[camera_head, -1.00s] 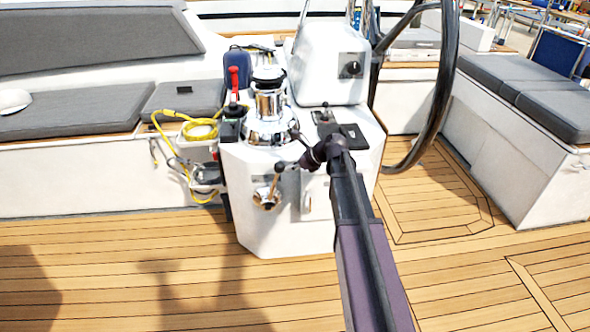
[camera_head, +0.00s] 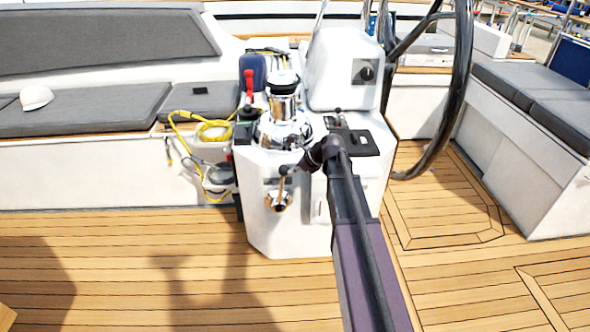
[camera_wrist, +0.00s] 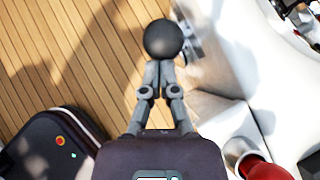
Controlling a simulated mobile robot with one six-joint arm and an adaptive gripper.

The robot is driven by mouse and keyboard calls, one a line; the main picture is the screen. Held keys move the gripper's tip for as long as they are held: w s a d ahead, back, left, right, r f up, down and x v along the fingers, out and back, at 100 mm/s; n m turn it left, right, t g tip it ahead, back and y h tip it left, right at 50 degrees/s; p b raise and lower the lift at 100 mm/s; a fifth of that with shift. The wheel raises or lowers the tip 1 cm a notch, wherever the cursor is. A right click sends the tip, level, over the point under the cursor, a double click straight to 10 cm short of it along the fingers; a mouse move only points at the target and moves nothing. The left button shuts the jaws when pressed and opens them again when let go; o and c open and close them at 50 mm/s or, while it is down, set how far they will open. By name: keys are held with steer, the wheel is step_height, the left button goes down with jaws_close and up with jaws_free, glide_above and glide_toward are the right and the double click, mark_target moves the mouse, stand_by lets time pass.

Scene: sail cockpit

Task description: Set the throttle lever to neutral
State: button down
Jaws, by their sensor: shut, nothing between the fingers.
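The throttle lever (camera_head: 283,171) has a black ball knob and a chrome hub (camera_head: 278,200) on the front face of the white pedestal. The lever stands nearly upright, with the knob slightly right of the hub. In the wrist view the black ball knob (camera_wrist: 163,39) lies just beyond the fingertips and hides most of the lever. My gripper (camera_wrist: 159,66) is shut and empty, its fingertips right by the knob; I cannot tell whether they touch it. In the head view my gripper (camera_head: 296,167) comes to the knob from the right.
A chrome winch (camera_head: 284,115) stands on the pedestal, with a red-handled lever (camera_head: 249,86) to its left. A small black-knobbed stick (camera_head: 338,115) is on top. A yellow rope (camera_head: 190,122) hangs left; the wheel (camera_head: 450,110) is right. The teak floor (camera_head: 130,265) in front is clear.

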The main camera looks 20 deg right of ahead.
steer(key=shift+w+a+r, duration=0.1)
steer(key=shift+a+r, duration=0.05)
steer(key=shift+a, duration=0.45)
steer(key=shift+w+a+r, duration=0.1)
steer(key=shift+a+r, duration=0.05)
steer(key=shift+a, duration=0.45)
steer(key=shift+d, duration=0.1)
steer(key=shift+s+d+r, duration=0.1)
steer(key=shift+s+d, duration=0.4)
steer(key=shift+d, duration=0.1)
steer(key=p+v, duration=0.9)
steer(key=v, duration=0.2)
steer(key=shift+s+r, duration=0.25)
steer(key=shift+s, duration=0.1)
steer(key=shift+d, duration=0.1)
